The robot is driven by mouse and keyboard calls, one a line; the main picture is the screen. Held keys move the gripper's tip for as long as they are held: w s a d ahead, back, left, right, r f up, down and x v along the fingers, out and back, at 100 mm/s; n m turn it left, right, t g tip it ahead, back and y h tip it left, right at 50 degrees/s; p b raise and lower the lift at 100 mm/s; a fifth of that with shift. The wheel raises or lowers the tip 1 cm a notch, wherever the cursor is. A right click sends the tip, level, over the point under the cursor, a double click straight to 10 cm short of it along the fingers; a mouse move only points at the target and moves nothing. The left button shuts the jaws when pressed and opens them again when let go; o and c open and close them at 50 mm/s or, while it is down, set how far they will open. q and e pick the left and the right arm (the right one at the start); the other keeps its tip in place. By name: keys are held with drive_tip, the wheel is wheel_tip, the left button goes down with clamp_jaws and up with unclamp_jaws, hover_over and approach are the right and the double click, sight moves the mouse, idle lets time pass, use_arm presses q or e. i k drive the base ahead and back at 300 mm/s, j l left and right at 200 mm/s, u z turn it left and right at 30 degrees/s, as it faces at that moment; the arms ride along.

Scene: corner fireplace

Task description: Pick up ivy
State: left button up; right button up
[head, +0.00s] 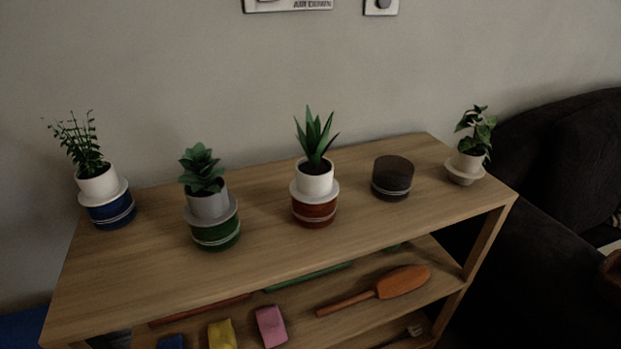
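The plant that looks most like ivy (477,130) stands upright at the right end of the wooden shelf top, in the head view. It has broad dark green leaves, some hanging over the right side of its small cream pot (466,161). The pot sits in a pale saucer-like base (465,174) resting directly on the wood. Neither of my grippers is in view.
The wooden shelf (265,250) also bears a ferny plant (97,182) on a blue base, a succulent (208,204) on green, a spiky plant (315,183) on red, and a dark round block (392,178). Tools lie below. A dark sofa (560,150) stands right.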

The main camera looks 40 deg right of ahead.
sight(464, 166)
drive_tip(key=k+j+z, duration=0.1)
drive_tip(key=z, duration=1.8)
